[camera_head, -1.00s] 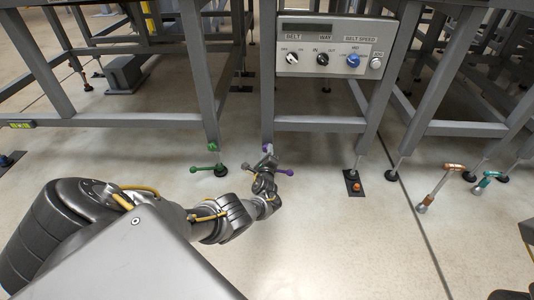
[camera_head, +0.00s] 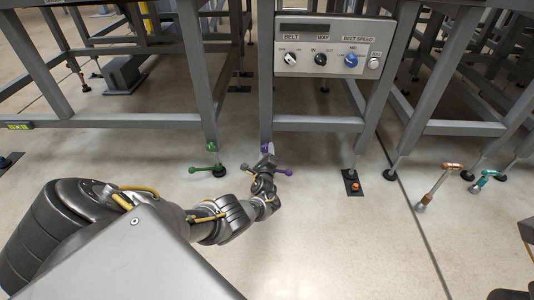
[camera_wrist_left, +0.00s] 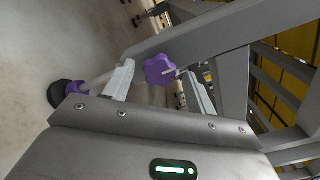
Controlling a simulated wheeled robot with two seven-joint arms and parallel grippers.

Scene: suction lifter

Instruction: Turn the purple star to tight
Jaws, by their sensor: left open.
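The purple star (camera_wrist_left: 159,70) is a lobed knob and shows between the two pale fingers of my left gripper (camera_wrist_left: 158,76) in the left wrist view. The fingers stand apart, with a gap visible on both sides of it. In the head view, my left gripper (camera_head: 266,164) is low at the table's leg, and the purple star (camera_head: 266,148) shows just beyond it. A purple-ended handle (camera_head: 287,172) sticks out to the right of the gripper. Contact between fingers and star cannot be told.
A green star (camera_head: 211,148) and green handle (camera_head: 202,169) are on the leg to the left. A control panel (camera_head: 333,60) hangs above. Floor in front is clear.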

